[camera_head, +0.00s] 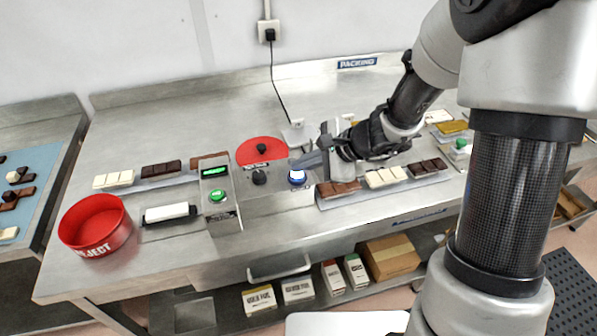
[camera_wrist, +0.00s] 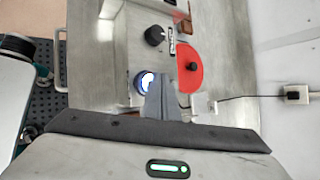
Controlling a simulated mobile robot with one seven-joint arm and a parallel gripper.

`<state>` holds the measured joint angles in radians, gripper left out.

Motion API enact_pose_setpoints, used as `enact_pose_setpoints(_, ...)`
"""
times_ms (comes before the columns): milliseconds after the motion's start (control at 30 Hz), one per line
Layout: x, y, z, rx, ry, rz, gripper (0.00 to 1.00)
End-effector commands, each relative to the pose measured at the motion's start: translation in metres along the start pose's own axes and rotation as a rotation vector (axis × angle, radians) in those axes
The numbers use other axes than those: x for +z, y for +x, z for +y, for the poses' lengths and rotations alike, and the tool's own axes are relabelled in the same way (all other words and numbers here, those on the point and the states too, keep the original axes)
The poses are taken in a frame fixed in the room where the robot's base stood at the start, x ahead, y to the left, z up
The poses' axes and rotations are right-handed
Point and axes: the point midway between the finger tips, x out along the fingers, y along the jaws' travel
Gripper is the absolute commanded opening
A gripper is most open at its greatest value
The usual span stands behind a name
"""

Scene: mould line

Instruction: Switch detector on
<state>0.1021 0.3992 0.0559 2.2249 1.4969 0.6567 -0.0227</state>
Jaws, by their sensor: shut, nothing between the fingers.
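A metal control box (camera_head: 270,181) on the steel table carries a black knob (camera_head: 260,177) and a round button (camera_head: 297,177) with a blue ring and a lit white centre. The button also shows in the wrist view (camera_wrist: 146,79), partly covered by my fingers. My gripper (camera_head: 296,164) is shut and empty, its fingertips right at the button; I cannot tell whether they touch it. A red disc (camera_head: 273,151) with a black knob stands behind the box. Left of it is a unit with a green display (camera_head: 214,171) and a green button (camera_head: 217,195).
Chocolate bars lie on trays left and right of the box, including a right tray (camera_head: 410,183). A red reject bin (camera_head: 92,238) stands at front left. A black cable (camera_head: 277,85) runs up to a wall socket. Cartons (camera_head: 392,257) fill the lower shelf.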

Motion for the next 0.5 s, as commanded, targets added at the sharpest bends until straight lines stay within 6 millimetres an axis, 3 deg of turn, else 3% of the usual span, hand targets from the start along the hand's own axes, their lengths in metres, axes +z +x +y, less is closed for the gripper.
enact_pose_setpoints(233, 0.003, -0.004, -0.003, -0.001, -0.001, 0.000, 0.00)
enact_pose_setpoints(500, 0.017, -0.023, -0.017, -0.001, -0.002, -0.001, 0.00)
